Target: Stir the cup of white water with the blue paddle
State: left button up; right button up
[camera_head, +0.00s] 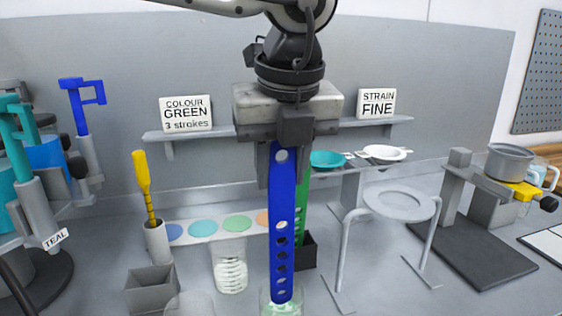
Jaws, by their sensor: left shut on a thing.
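My left gripper (281,150) hangs from the top centre, pointing down, shut on the upper end of the blue paddle (283,215). The paddle is long and flat with a row of holes, and it hangs upright. Its lower tip is at a clear cup (268,308) at the bottom edge. The cup is cut off by the frame, so I cannot tell how deep the tip is or clearly see the contents. Another clear cup (230,268) with white bands stands left of the paddle. A third clear cup (190,305) is partly visible at the bottom. My right gripper is not in view.
A grey box (151,288) and a yellow-handled tool in a holder (157,242) stand left. A green paddle (301,210) is behind the blue one. A ring stand (400,203) and a pot on a bracket (510,162) are right. Signs (186,113) sit on the back shelf.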

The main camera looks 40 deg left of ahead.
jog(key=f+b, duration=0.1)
jog(key=b, duration=0.1)
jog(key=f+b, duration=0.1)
jog(key=b, duration=0.1)
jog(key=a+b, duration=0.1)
jog(key=b, duration=0.2)
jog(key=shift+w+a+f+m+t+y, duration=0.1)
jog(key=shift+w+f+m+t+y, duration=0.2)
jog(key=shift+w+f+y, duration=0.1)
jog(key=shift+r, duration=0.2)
